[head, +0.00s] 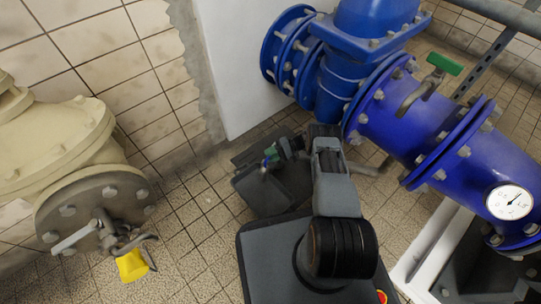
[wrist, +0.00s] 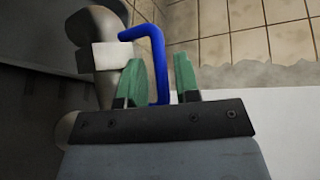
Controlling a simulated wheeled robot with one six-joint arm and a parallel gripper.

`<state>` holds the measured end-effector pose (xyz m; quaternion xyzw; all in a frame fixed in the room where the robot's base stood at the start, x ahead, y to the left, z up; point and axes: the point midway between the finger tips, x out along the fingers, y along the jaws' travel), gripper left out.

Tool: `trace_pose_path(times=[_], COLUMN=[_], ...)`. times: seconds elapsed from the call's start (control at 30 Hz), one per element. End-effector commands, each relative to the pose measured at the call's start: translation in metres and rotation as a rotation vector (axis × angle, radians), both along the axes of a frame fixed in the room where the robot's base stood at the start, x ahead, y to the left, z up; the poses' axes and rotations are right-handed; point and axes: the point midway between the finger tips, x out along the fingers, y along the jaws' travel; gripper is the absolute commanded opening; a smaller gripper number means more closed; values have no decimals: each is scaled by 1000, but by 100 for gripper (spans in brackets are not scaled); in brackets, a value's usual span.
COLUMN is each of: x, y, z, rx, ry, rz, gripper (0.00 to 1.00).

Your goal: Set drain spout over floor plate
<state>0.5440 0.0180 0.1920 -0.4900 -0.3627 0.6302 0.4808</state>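A blue bent tube, which looks like the drain spout (wrist: 158,62), runs out from a pale block on a rounded grey fitting (wrist: 104,55) and turns down between my fingers in the wrist view. My gripper (wrist: 160,78) has green fingers on both sides of the tube, with a gap at least on the right, so it looks open around it. In the head view my gripper (head: 271,154) is small, with a bit of blue beside it.
Large blue pipes (head: 420,125) with flanges, a green-handled lever (head: 444,64) and a gauge (head: 509,202) fill the right. A cream pipe (head: 60,140) with a grey flange and a yellow piece (head: 131,265) stands left. Tiled floor (head: 195,240) between is clear.

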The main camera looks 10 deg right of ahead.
Motion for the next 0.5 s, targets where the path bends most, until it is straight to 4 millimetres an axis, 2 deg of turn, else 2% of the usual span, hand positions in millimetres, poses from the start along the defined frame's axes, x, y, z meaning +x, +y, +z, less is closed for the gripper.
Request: trace_pose_path(times=[0.1, 0.33, 0.5], x=[-1, -1, 0], y=[3, 4, 3], z=[0, 2, 21], rx=[2, 4, 3], ry=[3, 4, 3], rz=[5, 7, 5], gripper=[38, 38, 38])
